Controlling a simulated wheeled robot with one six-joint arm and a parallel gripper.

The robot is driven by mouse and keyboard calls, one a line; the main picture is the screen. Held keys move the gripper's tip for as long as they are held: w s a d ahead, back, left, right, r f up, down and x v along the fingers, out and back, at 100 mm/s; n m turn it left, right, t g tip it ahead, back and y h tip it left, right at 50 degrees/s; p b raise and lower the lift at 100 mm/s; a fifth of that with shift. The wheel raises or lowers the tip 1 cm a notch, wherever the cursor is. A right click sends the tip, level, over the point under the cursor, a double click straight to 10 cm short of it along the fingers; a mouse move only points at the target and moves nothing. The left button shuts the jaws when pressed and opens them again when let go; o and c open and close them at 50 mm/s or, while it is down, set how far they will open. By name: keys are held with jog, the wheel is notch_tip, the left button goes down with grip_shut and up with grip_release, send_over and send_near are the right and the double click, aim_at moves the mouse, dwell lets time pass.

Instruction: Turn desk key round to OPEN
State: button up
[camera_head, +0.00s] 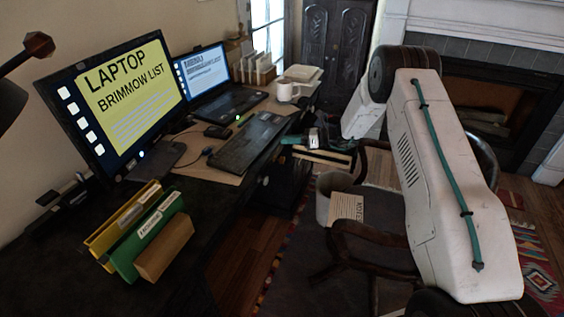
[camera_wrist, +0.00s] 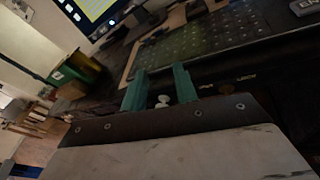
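My gripper (camera_wrist: 160,88) shows in the wrist view as two green fingers standing apart, at the desk's front edge. A small pale, rounded piece (camera_wrist: 163,101) shows in the gap between them. It may be the head of the desk key, and I see no finger touching it. To the right, a dull brass disc (camera_wrist: 231,88) sits on the dark desk front beside lettering (camera_wrist: 246,78) that seems to read LOCK. Which way the key points cannot be told. In the head view my gripper (camera_head: 298,141) is small, just beyond the keyboard's right side; no key can be made out there.
The desk holds a keyboard (camera_head: 245,143), a laptop (camera_head: 225,100), a large monitor (camera_head: 118,97), a white mug (camera_head: 287,90) and coloured folders (camera_head: 143,232).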

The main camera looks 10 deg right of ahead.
aim_at(282, 160)
jog(key=w+d+f+m+t, duration=0.2)
jog(key=d+f+m, duration=0.15)
jog(key=f, duration=0.45)
jog(key=w+d+f+m+t, duration=0.1)
jog(key=d+f+m+t, duration=0.2)
jog(key=f, duration=0.4)
jog(key=shift+m+h, duration=0.3)
jog(key=shift+m, duration=0.15)
jog(key=x, duration=0.9)
jog(key=shift+s+a+f, duration=0.15)
jog(key=shift+s+f, duration=0.15)
jog(key=shift+s, duration=0.05)
grip_shut()
